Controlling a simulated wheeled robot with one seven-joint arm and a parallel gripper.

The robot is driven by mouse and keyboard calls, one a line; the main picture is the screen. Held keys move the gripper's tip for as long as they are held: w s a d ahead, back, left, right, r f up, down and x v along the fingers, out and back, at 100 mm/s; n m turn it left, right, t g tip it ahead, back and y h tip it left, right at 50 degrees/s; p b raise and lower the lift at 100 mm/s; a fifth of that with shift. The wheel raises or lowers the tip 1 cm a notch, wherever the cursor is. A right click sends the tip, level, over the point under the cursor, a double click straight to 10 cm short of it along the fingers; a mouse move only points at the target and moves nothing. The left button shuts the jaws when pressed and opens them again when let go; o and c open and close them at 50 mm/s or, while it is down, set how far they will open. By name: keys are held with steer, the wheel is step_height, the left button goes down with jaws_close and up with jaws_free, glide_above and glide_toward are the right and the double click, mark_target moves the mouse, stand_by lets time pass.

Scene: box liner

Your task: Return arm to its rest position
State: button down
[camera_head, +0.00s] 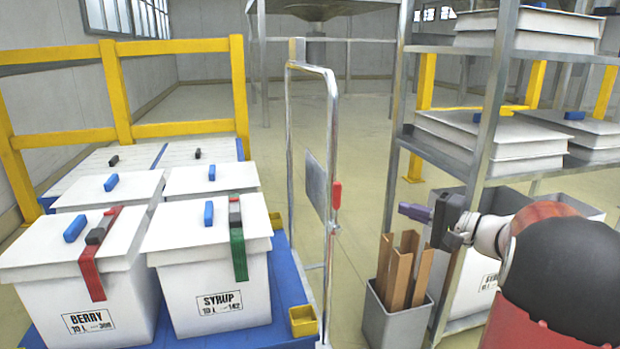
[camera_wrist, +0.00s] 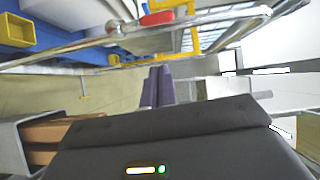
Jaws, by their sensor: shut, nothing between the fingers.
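My gripper (camera_head: 415,212) is at the right of the head view, at the end of my arm, which comes in from the right edge. It points left, above a grey bin, and its purple fingers are together with nothing between them. In the wrist view my gripper (camera_wrist: 158,88) shows its purple fingers side by side at the middle, over bare floor. My forearm and red and black links fill the lower right of the head view.
White lidded boxes, BERRY (camera_head: 92,315) and SYRUP (camera_head: 218,305), stand on a blue pallet (camera_head: 290,280) at left. A metal trolley handle (camera_head: 332,150) stands between pallet and arm. A bin (camera_head: 395,322) holds cardboard strips below the gripper. A shelf post (camera_head: 492,100) rises close behind.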

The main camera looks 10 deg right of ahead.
steer(key=s+a+f+n+g+h+p, duration=0.1)
steer(key=s+a+n+g+p, duration=0.25)
steer(key=a, duration=0.65)
steer(key=s+a+n+g+h, duration=0.1)
steer(key=s+a+n+g, duration=0.1)
steer(key=s+a+g, duration=0.45)
steer(key=s+a+n+h+p, duration=0.1)
steer(key=s+n+h+p, duration=0.1)
steer(key=s+h, duration=0.2)
steer(key=s+a+f+n+t+h+p, duration=0.1)
steer(key=s+a+n+h, duration=0.1)
steer(key=s, duration=0.9)
steer(key=shift+s+f+n+h+p, duration=0.25)
steer(key=shift+n+h+p, duration=0.2)
steer(key=shift+h, duration=0.75)
